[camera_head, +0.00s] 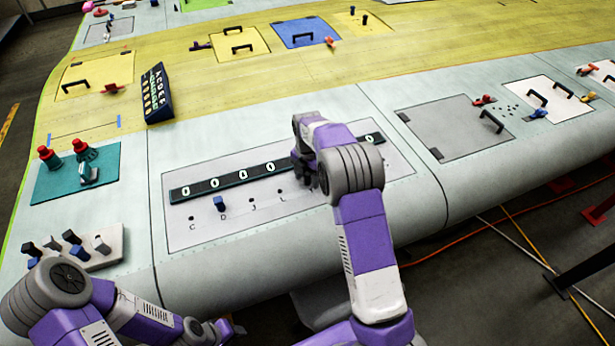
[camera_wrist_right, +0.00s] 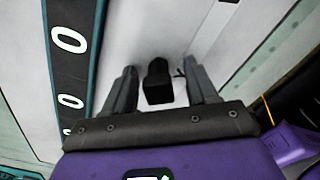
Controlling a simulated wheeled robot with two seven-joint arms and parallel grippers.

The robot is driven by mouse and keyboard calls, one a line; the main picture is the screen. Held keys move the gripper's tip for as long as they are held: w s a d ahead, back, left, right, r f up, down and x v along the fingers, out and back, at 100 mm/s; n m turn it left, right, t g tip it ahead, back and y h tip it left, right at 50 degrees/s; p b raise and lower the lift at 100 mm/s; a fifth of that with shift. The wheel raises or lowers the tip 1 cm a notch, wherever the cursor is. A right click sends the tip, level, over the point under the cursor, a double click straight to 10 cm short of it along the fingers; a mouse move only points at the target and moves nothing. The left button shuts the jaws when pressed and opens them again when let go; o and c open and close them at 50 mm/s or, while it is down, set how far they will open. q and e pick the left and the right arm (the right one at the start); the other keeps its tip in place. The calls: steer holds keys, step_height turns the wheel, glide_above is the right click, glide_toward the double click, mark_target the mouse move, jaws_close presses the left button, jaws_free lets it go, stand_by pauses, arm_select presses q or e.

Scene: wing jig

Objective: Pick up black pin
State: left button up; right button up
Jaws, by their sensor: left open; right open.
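A black pin (camera_wrist_right: 158,84) stands between the two fingers of my right gripper (camera_wrist_right: 160,78) in the right wrist view. The fingers are open, with a gap on each side of the pin. In the head view my right gripper (camera_head: 308,180) is low over the grey panel (camera_head: 240,228) and hides this pin. A blue pin (camera_head: 219,203) stands on the same panel further left. Other black pins (camera_head: 71,237) stand in the pale holder block (camera_head: 106,260) at the lower left. My left gripper (camera_head: 226,330) is at the bottom edge, open and mostly hidden.
A dark strip with white zeros (camera_head: 230,178) runs along the panel behind the blue pin. A teal plate (camera_head: 45,185) with red-topped parts is at the left. A dark lettered box (camera_head: 157,95) stands further back. The panel's front left is mostly clear.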

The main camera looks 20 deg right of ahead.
steer(key=c, duration=1.1)
steer(key=shift+o, duration=0.2)
steer(key=shift+w, duration=0.1)
step_height(320, 180, up, 10)
steer(key=shift+f, duration=0.1)
